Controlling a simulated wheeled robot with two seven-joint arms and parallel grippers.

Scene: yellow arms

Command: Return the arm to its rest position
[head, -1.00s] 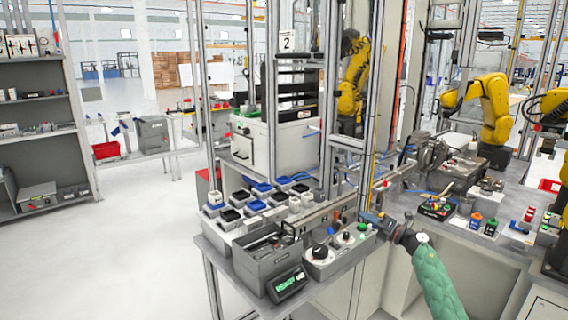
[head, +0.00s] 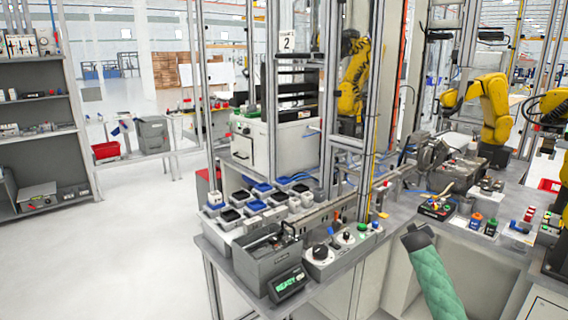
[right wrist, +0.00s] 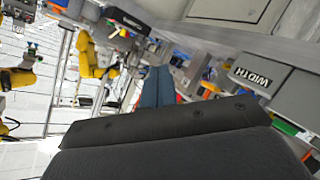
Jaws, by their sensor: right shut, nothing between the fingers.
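My right arm (head: 437,278), in a green quilted sleeve, comes up from the bottom right of the head view. Its dark wrist end (head: 417,238) is in front of the bench's front panel, apart from the control box. The gripper itself cannot be made out in the head view. In the right wrist view my right gripper (right wrist: 158,75) shows two blue-grey fingers together, with nothing between them. My left gripper and arm are not in view.
A grey bench with a control box (head: 340,252), an open grey bin (head: 262,258) and a small display (head: 289,284) stands left of my arm. Yellow robot arms (head: 490,105) stand at the right. The floor (head: 120,240) at left is clear.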

